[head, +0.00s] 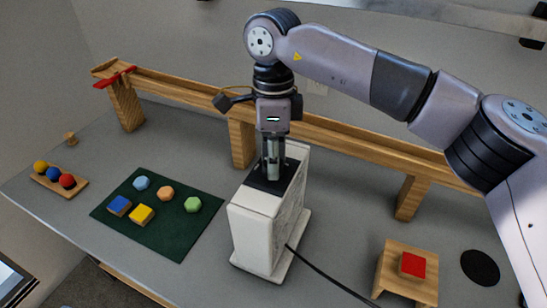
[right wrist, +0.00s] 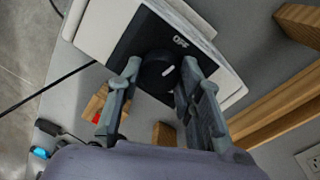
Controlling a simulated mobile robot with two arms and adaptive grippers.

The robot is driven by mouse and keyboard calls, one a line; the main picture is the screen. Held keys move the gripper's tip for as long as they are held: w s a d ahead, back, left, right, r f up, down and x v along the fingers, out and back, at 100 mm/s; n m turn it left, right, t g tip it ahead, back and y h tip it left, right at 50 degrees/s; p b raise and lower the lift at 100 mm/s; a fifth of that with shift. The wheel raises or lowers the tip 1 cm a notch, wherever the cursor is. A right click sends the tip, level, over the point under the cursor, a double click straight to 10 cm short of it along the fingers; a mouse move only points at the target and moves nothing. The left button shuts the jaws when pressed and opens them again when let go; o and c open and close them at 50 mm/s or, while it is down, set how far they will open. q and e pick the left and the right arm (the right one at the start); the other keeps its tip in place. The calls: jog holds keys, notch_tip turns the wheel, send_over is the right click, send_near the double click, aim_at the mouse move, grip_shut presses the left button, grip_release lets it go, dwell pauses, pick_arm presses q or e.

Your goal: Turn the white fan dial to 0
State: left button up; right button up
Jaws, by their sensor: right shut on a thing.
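The white fan (head: 255,230) stands upright on the grey table, with a black panel on its top. In the right wrist view the black panel (right wrist: 133,43) carries the word OFF and a round black dial (right wrist: 158,72) with a white mark. The white mark points away from the OFF label. My right gripper (head: 271,175) reaches down from above onto the panel. In the right wrist view its two fingers (right wrist: 158,80) are shut on the dial, one on each side. The number scale is not readable. My left gripper is not in view.
A wooden ramp (head: 190,94) runs behind the fan. A green mat (head: 160,235) with coloured blocks lies to the left, beside a wooden tray (head: 50,184) of balls. A wooden stand (head: 395,272) with a red block and a black cable (head: 325,275) are at the right.

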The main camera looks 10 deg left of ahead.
jog(key=shift+n, duration=1)
jog(key=shift+r, duration=0.1)
jog(key=o, duration=1.2)
jog(key=r, duration=1.2)
jog(key=shift+w+a, duration=0.2)
jog(key=shift+w, duration=0.2)
jog(key=shift+f, duration=0.1)
